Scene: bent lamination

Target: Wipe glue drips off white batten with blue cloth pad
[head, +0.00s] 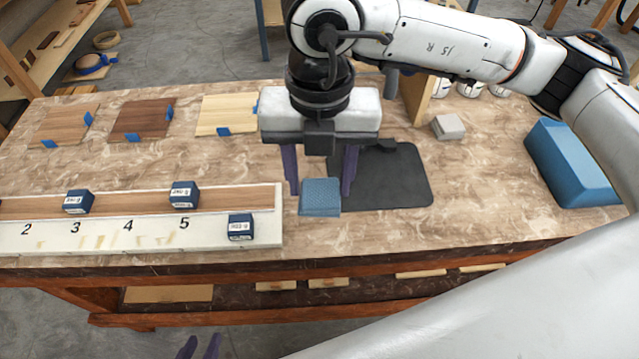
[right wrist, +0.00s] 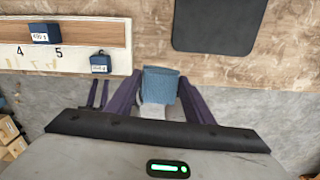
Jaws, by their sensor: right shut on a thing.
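The white batten (head: 262,225) lies along the front left of the bench, numbered 2 to 5, with a wood strip along its back. Pale yellow glue drips (head: 98,242) mark its front face below 3 and 4, with more (head: 168,240) near 5. My right gripper (head: 320,190) is shut on the blue cloth pad (head: 320,198), right of the batten's end and apart from it. The pad also shows between the fingers in the right wrist view (right wrist: 160,86). My left gripper (head: 200,348) is low in front of the bench, its fingers apart and empty.
Dark blue blocks (head: 78,202) (head: 184,195) stand on the strip, and another (head: 241,227) sits on the batten's right end. A dark mat (head: 400,180) lies behind the pad. A blue box (head: 570,165) and grey block (head: 448,127) are at right. Wood samples (head: 142,120) lie at back left.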

